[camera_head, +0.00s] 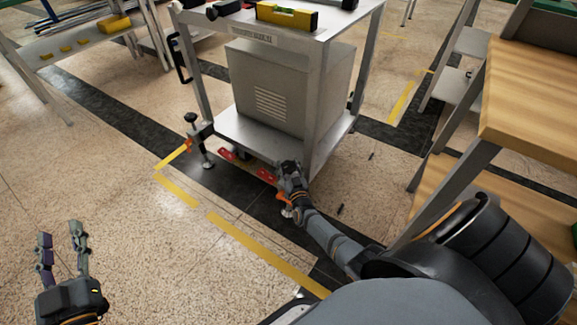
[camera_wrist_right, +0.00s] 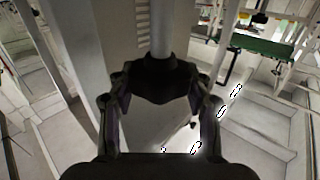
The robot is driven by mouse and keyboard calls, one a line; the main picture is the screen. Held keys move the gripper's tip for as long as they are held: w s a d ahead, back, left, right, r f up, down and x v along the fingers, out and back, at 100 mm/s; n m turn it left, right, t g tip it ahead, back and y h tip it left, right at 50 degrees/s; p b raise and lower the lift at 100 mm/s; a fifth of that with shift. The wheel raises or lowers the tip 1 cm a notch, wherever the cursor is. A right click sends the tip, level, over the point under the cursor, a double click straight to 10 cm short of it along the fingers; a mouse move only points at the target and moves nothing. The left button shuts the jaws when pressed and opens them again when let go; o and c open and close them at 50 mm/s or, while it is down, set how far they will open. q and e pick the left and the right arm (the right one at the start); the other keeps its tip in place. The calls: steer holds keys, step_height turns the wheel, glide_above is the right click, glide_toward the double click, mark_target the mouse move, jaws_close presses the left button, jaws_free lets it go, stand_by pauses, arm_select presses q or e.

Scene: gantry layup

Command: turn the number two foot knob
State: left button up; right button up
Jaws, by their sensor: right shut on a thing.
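A grey metal stand (camera_head: 316,75) has levelling feet at its lower front corners. The front left foot has a black knob (camera_head: 191,118) on an upright spindle. My right gripper (camera_head: 287,170) is at the front right corner, low down, and covers most of the foot there. In the right wrist view, its fingers close around a black knob (camera_wrist_right: 168,82) on a pale upright rod. A round foot pad (camera_head: 287,211) shows under the gripper. No number is readable on either knob. My left gripper (camera_head: 61,238) is open and empty, above the floor at lower left.
A grey vented cabinet (camera_head: 283,90) stands on the lower shelf, and a yellow level (camera_head: 287,15) lies on top. Red pieces (camera_head: 228,154) stick out at the stand's front edge. A wooden-topped bench (camera_head: 535,100) is close on the right. The floor at left is clear.

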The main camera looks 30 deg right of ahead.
steer(key=o, duration=1.2)
steer(key=shift+c, duration=0.2)
steer(key=v, duration=1.2)
